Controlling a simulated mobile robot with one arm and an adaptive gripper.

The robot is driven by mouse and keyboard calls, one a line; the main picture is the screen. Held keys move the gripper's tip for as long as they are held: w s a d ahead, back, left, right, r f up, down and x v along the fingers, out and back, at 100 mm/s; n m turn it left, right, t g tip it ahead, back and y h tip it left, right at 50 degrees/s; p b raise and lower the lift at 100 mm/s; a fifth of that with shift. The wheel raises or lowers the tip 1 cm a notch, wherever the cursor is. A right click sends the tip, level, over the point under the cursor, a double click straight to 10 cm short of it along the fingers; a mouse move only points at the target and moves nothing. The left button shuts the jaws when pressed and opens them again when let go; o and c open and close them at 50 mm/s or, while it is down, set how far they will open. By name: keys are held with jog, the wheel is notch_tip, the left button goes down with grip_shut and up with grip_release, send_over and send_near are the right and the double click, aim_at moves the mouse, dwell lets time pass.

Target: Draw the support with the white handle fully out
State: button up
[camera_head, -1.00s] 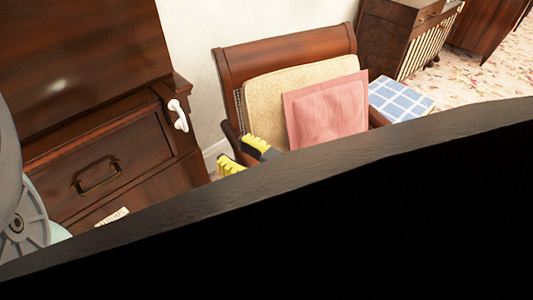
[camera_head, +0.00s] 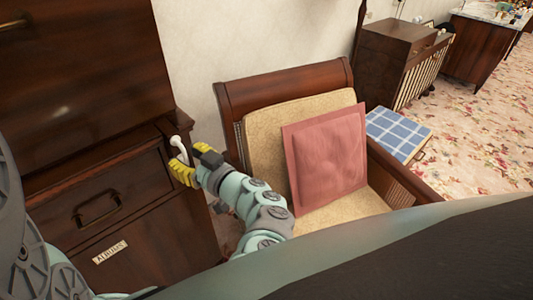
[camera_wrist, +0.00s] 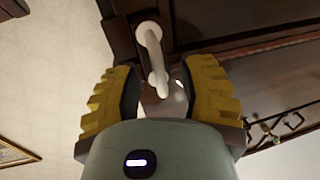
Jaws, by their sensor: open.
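The white handle (camera_head: 178,147) is on the narrow support (camera_head: 168,129) at the right end of the dark wooden desk, beside the drawer. My gripper (camera_head: 184,165) is at the handle, with its yellow-ridged fingers partly covering the handle's lower part. In the wrist view the white handle (camera_wrist: 151,55) reaches down between the tips of my open gripper (camera_wrist: 160,85), one finger on each side. No clear contact shows between the fingers and the handle.
An armchair (camera_head: 285,75) with a pink cushion (camera_head: 325,155) stands close to the right of the desk. The desk drawer (camera_head: 95,195) with a dark metal pull is left of the support. A blue checked box (camera_head: 398,133) lies beyond the chair.

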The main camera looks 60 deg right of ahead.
jog(key=shift+w, duration=0.5)
jog(key=shift+c, duration=0.3)
grip_shut()
